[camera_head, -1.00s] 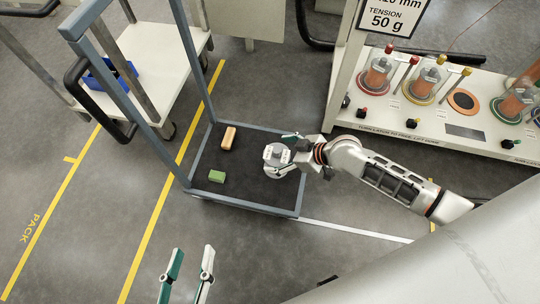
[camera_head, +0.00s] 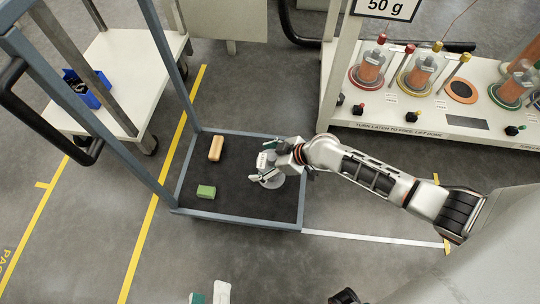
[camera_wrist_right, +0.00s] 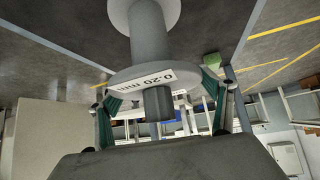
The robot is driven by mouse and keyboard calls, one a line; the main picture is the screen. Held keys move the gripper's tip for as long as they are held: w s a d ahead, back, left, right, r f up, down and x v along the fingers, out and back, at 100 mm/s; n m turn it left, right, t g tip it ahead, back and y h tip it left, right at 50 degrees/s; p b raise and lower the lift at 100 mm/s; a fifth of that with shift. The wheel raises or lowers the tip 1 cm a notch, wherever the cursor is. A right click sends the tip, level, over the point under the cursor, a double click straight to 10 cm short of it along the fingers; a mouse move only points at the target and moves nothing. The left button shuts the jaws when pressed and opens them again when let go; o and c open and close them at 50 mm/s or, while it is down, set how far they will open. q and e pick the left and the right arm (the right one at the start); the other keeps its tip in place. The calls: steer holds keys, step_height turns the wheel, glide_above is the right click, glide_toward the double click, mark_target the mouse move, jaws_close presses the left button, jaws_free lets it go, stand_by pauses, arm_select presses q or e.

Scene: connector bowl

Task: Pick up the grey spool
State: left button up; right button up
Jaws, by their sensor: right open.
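The grey spool (camera_wrist_right: 152,58) fills the upper middle of the right wrist view, with a flange carrying a "0.20 mm" label and a short stub. In the head view the spool (camera_head: 276,181) is over the dark cart deck, partly hidden by my right gripper (camera_head: 262,171). In the wrist view my right gripper (camera_wrist_right: 164,112) is open, one finger on each side of the stub near the flange. I cannot tell whether they touch it. My left gripper (camera_head: 209,296) is at the bottom edge of the head view, fingertips apart, mostly out of frame.
The blue-framed cart (camera_head: 246,222) has a dark deck holding an orange-tan block (camera_head: 216,148) and a green block (camera_head: 206,192). A white bench (camera_head: 430,122) with several orange spools stands at upper right. A white trolley (camera_head: 118,50) with a blue bin (camera_head: 88,90) is at left.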

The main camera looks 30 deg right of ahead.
steer(key=shift+w, duration=0.1)
steer(key=c, duration=1.2)
steer(key=shift+r, duration=0.15)
